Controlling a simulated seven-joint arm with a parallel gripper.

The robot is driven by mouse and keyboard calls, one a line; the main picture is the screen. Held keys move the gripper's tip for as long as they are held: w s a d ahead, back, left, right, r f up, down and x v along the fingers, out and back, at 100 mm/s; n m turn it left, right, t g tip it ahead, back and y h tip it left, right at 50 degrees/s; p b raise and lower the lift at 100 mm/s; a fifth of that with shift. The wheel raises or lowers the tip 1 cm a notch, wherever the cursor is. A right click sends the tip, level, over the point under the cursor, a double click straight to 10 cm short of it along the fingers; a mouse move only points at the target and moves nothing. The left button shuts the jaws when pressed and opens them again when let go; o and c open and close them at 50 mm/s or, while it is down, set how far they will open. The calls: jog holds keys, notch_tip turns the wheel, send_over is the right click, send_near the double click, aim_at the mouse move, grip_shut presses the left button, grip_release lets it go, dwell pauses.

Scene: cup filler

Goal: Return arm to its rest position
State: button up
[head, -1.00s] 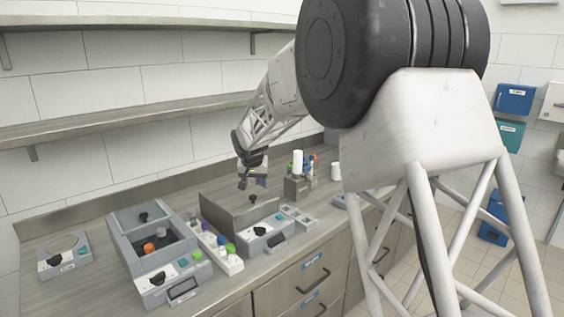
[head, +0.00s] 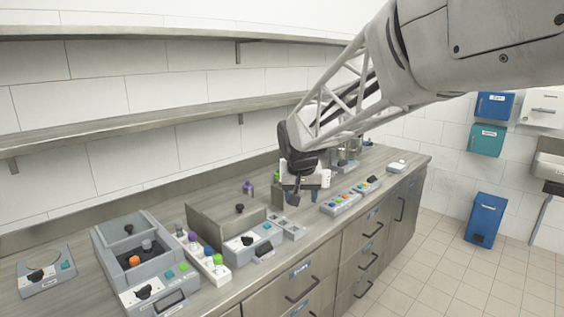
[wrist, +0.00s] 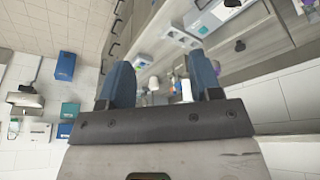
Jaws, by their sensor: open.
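My arm (head: 345,95) reaches in from the upper right in the head view and bends down over the bench. My gripper (head: 293,196) hangs above the middle of the bench, right of a grey device with a black knob (head: 250,240). It hides some of the items behind it. In the wrist view the two blue fingers of my gripper (wrist: 161,80) stand wide apart with nothing held between them. The bench and its devices show beyond the fingers, at a distance.
The bench (head: 80,240) carries a grey box with an open compartment (head: 160,250), a white rack with coloured caps (head: 203,255), and a panel of coloured buttons (head: 340,203). A shelf (head: 130,117) runs along the wall.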

jog(key=s+d+f, duration=0.2)
jog(key=s+d, duration=0.2)
jog(key=s, duration=0.8)
jog(key=s+d+f, duration=0.1)
jog(key=s+d, duration=0.4)
jog(key=s, duration=0.7)
jog(key=s+d+f+g, duration=0.1)
jog(key=s+d, duration=0.3)
jog(key=s, duration=0.8)
jog(key=shift+s+d+f, duration=0.25)
jog(key=shift+d+f, duration=0.05)
jog(key=shift+f, duration=0.5)
